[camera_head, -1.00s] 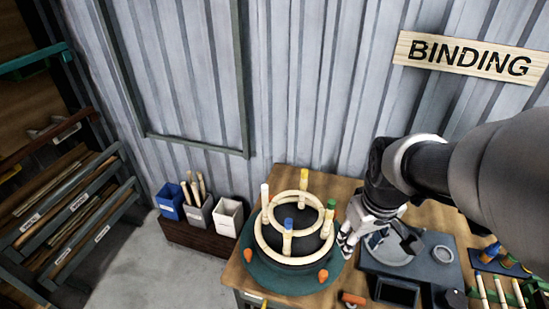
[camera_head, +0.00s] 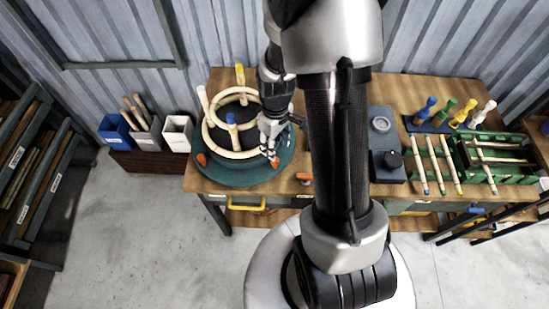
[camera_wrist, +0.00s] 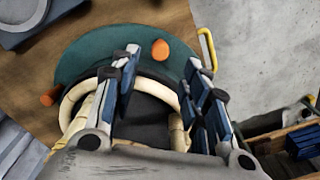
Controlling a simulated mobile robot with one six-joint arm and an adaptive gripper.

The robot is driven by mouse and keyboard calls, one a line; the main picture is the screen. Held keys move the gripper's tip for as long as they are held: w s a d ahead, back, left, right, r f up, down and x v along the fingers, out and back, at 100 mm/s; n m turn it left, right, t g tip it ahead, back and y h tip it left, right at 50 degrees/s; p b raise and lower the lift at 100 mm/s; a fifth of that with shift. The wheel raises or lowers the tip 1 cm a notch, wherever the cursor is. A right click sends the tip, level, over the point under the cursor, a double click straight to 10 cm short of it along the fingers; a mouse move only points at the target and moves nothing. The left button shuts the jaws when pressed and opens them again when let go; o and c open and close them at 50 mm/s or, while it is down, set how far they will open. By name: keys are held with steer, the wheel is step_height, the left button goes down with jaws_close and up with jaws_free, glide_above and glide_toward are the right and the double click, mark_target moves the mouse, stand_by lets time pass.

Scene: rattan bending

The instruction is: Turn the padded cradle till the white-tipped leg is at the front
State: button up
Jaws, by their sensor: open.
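The padded cradle is a dark green round base (camera_head: 237,180) with orange knobs (camera_head: 201,159) and a dark pad, on the left of the bench. A rattan frame (camera_head: 213,140) of pale rings and upright legs stands on it. The white-tipped leg (camera_head: 203,98) is at the left. My gripper (camera_head: 272,150) is open at the cradle's right side, hiding part of the frame. In the wrist view, my open fingers (camera_wrist: 160,72) overlap the rim area, with an orange knob (camera_wrist: 160,49) beyond them; contact is unclear.
Blue, grey and white bins (camera_head: 178,133) stand left of the bench. A dark fixture (camera_head: 386,145) sits right of my arm. Colored pegs (camera_head: 458,116) and a green rack (camera_head: 496,160) of sticks are farther right. A yellow drawer handle (camera_head: 246,204) is below the cradle.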

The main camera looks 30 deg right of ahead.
step_height(320, 180, down, 8)
steer(key=shift+f+b, duration=0.1)
steer(key=shift+b, duration=0.75)
jaws_close()
